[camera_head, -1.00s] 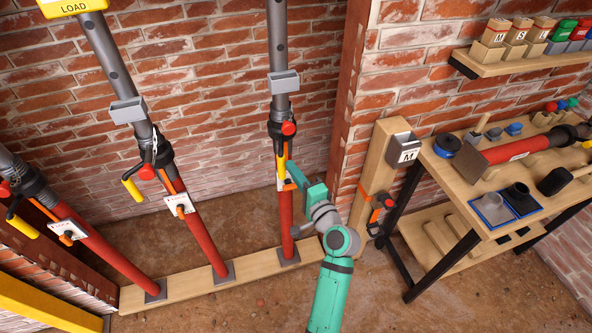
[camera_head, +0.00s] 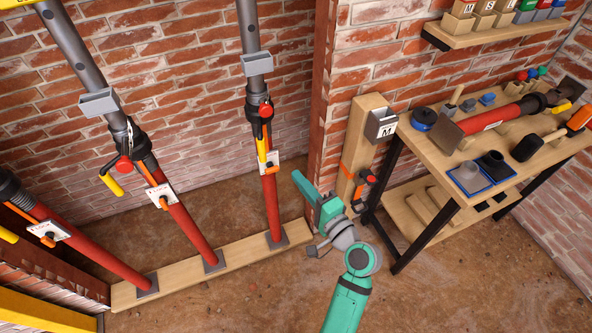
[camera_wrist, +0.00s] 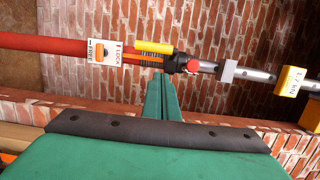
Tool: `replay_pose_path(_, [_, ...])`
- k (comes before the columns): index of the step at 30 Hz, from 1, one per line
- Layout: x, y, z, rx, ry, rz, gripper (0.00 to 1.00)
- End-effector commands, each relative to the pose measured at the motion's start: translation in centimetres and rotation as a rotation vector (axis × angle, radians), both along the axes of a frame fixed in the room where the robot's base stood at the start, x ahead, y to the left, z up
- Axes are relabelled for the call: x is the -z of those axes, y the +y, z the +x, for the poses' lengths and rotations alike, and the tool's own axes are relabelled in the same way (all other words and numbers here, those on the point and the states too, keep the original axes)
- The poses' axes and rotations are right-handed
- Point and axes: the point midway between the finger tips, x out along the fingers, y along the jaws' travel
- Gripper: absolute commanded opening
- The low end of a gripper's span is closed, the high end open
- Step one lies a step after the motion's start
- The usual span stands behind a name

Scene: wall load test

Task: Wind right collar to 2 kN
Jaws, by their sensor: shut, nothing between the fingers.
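The right prop is a red tube (camera_head: 271,205) with a grey upper tube (camera_head: 252,30), standing upright on a wooden sole board. Its dark collar (camera_head: 258,112) has a red knob (camera_head: 265,109) and a hanging yellow handle (camera_head: 262,146). A white plate with an orange lever (camera_head: 265,165) sits below the collar. In the wrist view, this plate (camera_wrist: 104,52) reads FREE and LOCK, beside the yellow handle (camera_wrist: 153,47) and collar (camera_wrist: 180,63). A yellow load display (camera_wrist: 290,81) there seems to read 1.7 kN. My green gripper (camera_head: 300,180) is shut and empty, right of the prop and apart from it.
Two more red props (camera_head: 185,225) stand to the left on the sole board (camera_head: 240,258). A brick wall edge and a wooden post (camera_head: 362,135) are close to my gripper's right. A workbench (camera_head: 440,165) with tools stands further right.

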Motion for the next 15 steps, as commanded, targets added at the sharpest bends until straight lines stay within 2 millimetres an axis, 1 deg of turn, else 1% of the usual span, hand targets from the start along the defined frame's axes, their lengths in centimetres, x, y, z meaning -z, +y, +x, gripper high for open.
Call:
replay_pose_path(2, [0.1,0.0,-0.4,0.001,-0.001,-0.008,0.0])
replay_pose_path(4, [0.4,0.3,-0.3,0.003,-0.003,-0.044,0.0])
replay_pose_path(7, [1.8,1.4,0.4,0.016,-0.009,-0.177,0.0])
replay_pose_path(11, [4.6,3.5,1.6,0.032,-0.039,-0.479,0.0])
replay_pose_path(12, [5.4,4.1,1.9,0.035,-0.052,-0.589,0.0])
replay_pose_path(14, [6.4,4.9,2.2,0.035,-0.078,-0.751,0.0])
replay_pose_path(15, [6.9,5.4,2.4,0.034,-0.097,-0.861,0.0])
